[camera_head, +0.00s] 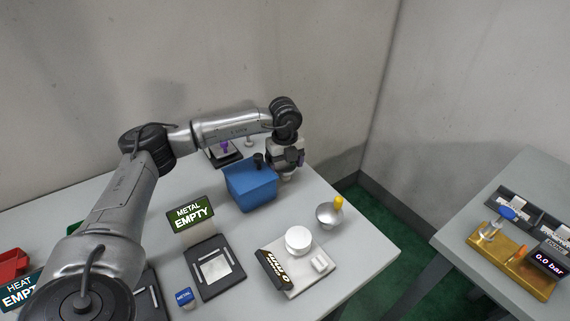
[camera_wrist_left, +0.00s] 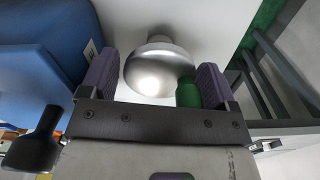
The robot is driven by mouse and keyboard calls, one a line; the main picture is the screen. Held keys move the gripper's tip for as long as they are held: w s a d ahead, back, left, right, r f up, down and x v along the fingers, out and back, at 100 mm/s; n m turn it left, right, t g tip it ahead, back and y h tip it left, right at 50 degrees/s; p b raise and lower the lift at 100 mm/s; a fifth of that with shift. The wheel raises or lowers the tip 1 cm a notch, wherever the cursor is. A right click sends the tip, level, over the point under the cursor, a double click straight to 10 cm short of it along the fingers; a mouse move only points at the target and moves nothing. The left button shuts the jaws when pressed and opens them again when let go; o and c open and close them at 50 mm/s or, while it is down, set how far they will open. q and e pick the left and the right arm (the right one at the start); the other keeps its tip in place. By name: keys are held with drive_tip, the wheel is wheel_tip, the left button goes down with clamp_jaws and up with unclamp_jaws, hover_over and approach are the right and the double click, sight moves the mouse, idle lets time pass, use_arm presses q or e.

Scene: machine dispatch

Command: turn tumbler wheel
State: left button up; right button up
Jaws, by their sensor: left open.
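The blue tumbler box (camera_head: 250,186) stands at the back right of the grey table. Its blue side also fills the left of the left wrist view (camera_wrist_left: 35,60). My left gripper (camera_head: 291,160) is just right of the box, close to it. In the left wrist view the gripper (camera_wrist_left: 155,80) is open. A round silver part (camera_wrist_left: 158,68), seemingly the tumbler's wheel, shows between its purple fingers. A green knob (camera_wrist_left: 188,92) lies beside the right finger; whether they touch I cannot tell. In the head view the gripper largely hides the wheel. My right gripper is not in view.
A black knob (camera_wrist_left: 35,145) is at the wrist view's lower left. In front are the metal tray (camera_head: 216,268) with its EMPTY sign (camera_head: 191,214), a white scale (camera_head: 305,268) and a silver bowl (camera_head: 328,217). A second table (camera_head: 480,215) stands right, across a gap.

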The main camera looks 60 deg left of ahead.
use_arm(q)
drive_tip(key=shift+c, duration=0.5)
drive_tip(key=c, duration=0.5)
drive_tip(key=shift+r, duration=0.1)
